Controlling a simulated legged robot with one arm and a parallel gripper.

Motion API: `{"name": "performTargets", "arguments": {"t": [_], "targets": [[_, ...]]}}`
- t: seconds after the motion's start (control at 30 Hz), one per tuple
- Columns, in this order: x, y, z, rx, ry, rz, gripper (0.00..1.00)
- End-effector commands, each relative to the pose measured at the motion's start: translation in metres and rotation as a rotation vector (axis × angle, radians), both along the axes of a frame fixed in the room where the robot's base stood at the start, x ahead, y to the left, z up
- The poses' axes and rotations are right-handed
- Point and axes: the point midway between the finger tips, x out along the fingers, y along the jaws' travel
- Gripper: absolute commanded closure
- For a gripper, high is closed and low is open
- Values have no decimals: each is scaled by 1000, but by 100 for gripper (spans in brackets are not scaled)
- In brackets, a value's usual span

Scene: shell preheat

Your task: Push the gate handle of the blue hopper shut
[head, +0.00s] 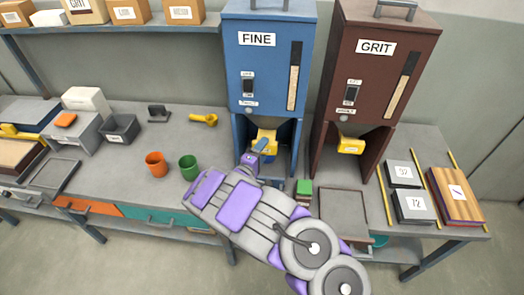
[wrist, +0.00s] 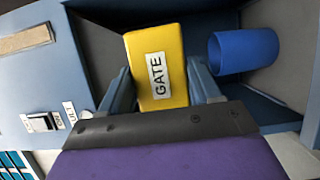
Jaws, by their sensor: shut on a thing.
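The blue hopper (head: 268,62), labelled FINE, stands on the bench near the middle of the head view. Its yellow gate handle (wrist: 157,68), labelled GATE, fills the middle of the wrist view; in the head view it (head: 265,138) shows just beyond my gripper. My gripper (wrist: 160,92) has one finger on each side of the handle and is shut on it. A blue cup (wrist: 243,50) is inside the hopper's bay, to the right of the handle in the wrist view. In the head view my arm hides part of the bay.
A brown hopper (head: 372,75), labelled GRIT, with its own yellow gate (head: 350,145), stands close on the right. A green cup (head: 188,167) and an orange cup (head: 156,164) stand left of my arm.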

Motion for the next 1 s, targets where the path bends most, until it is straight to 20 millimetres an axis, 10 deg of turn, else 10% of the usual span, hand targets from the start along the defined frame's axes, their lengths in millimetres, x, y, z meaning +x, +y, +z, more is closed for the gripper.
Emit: {"name": "performTargets", "arguments": {"t": [0.8,0.83,1.0], "targets": [[47,-1,-4,-2,8,1,92],[47,-1,-4,-2,8,1,34],[47,-1,-3,-1,6,1,18]]}}
